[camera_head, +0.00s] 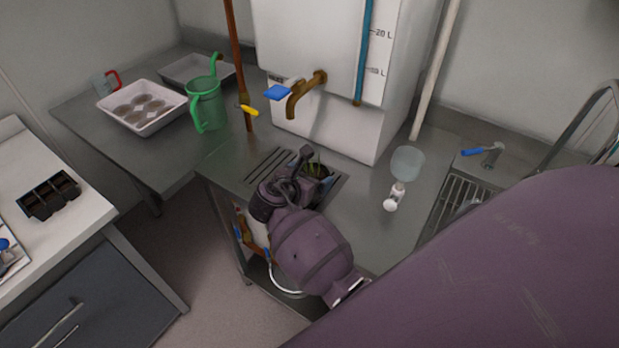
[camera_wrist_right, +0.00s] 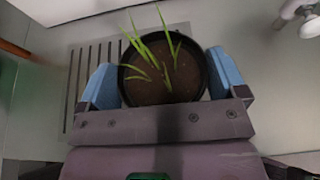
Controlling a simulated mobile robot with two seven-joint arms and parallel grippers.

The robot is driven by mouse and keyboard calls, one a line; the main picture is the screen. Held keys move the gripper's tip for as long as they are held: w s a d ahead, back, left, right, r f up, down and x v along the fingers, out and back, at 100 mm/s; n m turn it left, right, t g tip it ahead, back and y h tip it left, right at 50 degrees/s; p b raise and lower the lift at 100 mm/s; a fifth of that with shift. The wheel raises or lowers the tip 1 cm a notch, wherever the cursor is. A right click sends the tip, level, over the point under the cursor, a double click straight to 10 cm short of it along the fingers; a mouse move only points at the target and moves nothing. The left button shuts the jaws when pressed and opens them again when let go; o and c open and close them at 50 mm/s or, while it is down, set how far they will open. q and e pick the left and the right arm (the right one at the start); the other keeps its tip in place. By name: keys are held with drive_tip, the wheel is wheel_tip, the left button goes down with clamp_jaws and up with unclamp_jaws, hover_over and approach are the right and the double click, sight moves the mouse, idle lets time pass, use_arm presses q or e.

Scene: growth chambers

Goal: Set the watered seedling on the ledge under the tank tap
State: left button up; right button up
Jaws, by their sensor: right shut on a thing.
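The seedling is a dark round pot of brown soil with thin green shoots (camera_wrist_right: 160,75). In the right wrist view it sits between the blue pads of my right gripper (camera_wrist_right: 162,88), which is shut on it. In the head view the right gripper (camera_head: 305,180) is over the slotted ledge (camera_head: 262,168), and only some green of the seedling (camera_head: 319,168) shows past it. Whether the pot touches the ledge I cannot tell. The brass tank tap (camera_head: 305,92) with a blue handle is on the white tank (camera_head: 310,45), behind and above the gripper. My left gripper is not in view.
A green watering can (camera_head: 206,104) and a white tray with round pots (camera_head: 141,122) stand on the left bench. A small white bottle (camera_head: 393,200) and a pale translucent cup (camera_head: 408,162) stand right of the ledge. A sink (camera_head: 455,203) lies further right. A brown pipe (camera_head: 236,60) rises left of the tank.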

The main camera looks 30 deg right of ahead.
drive_tip(key=shift+f, duration=0.35)
drive_tip(key=shift+f, duration=0.15)
drive_tip(key=o, duration=0.8)
